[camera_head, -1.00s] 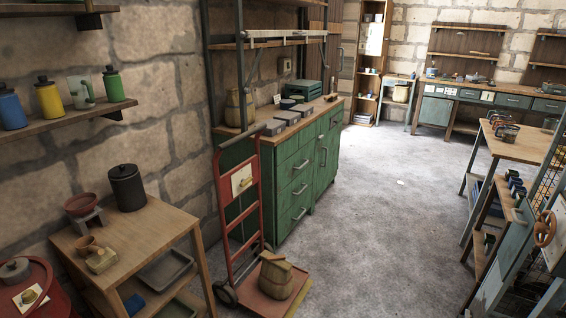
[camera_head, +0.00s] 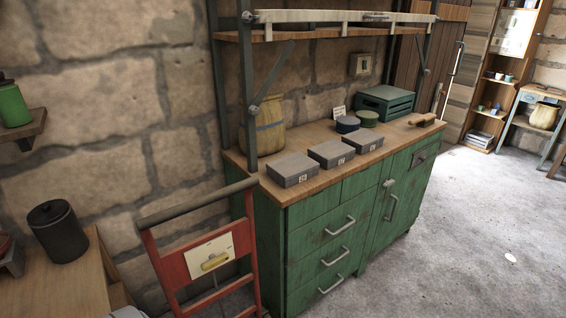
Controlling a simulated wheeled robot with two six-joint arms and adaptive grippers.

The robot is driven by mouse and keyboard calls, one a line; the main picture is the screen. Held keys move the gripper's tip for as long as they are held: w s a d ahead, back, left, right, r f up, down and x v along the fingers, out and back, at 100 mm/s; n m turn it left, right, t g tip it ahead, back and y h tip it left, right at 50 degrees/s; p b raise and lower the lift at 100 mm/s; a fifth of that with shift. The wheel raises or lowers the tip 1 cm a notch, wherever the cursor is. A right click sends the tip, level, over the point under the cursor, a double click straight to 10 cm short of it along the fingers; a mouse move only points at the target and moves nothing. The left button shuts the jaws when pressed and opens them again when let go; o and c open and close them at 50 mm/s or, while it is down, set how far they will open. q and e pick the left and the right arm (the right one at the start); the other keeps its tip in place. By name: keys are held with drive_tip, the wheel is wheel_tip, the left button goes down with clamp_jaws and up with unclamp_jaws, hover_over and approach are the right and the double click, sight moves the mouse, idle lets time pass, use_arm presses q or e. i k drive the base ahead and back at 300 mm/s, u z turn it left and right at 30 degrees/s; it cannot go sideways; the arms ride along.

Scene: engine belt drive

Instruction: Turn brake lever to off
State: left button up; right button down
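I do not see anything that I can clearly identify as a brake lever. A red hand truck (camera_head: 172,268) stands at the front, left of the green cabinet. It carries a cream plate (camera_head: 190,258) with a yellowish, handle-like shape on it; I cannot tell if this is a real part or a picture. The hand truck's lower part is cut off by the frame.
The green cabinet (camera_head: 320,232) holds three grey boxes, a sack (camera_head: 265,130) and a green crate (camera_head: 385,104). A wooden table with a dark canister (camera_head: 57,232) is at left. Open floor (camera_head: 470,240) lies to the right.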

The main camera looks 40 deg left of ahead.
sight(213, 261)
drive_tip(key=i, duration=0.85)
drive_tip(key=z, duration=1.05)
drive_tip(key=i, duration=0.7)
drive_tip(key=u, duration=3.1)
